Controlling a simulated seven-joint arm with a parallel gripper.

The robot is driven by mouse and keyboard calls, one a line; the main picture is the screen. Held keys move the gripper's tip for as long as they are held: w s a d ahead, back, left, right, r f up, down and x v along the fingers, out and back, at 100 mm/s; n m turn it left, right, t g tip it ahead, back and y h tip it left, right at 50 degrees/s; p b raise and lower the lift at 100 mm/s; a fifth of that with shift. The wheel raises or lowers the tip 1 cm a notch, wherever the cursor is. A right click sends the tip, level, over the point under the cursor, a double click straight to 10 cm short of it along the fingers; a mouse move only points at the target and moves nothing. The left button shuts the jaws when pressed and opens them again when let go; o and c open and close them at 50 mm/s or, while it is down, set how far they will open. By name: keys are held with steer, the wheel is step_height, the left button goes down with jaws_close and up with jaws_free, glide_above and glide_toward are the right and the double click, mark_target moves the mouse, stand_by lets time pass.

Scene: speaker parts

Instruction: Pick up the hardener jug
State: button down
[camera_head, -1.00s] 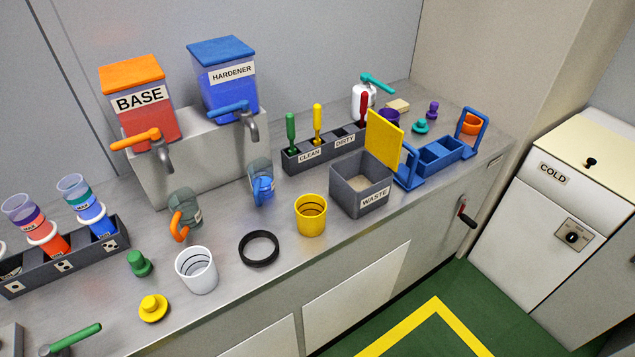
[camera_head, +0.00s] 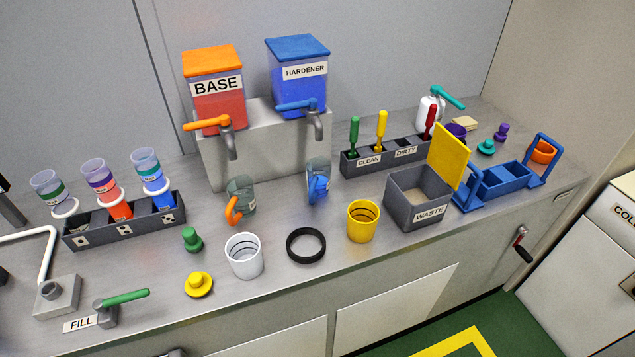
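The hardener jug, a grey see-through jug with a blue handle (camera_head: 318,181), stands upright on the steel bench below the blue tap (camera_head: 300,106) of the blue HARDENER tank (camera_head: 298,85). Its blue handle faces the front. A similar jug with an orange handle (camera_head: 241,198) stands to its left, below the orange tap of the BASE tank (camera_head: 215,98). What either jug holds is not clear. My gripper is not in view.
In front are a white cup (camera_head: 243,256), a black ring (camera_head: 306,245) and a yellow cup (camera_head: 363,221). The CLEAN/DIRTY rack (camera_head: 360,168) and WASTE bin (camera_head: 415,208) stand to the right. A cup rack (camera_head: 125,232) and FILL tap (camera_head: 122,299) are at the left.

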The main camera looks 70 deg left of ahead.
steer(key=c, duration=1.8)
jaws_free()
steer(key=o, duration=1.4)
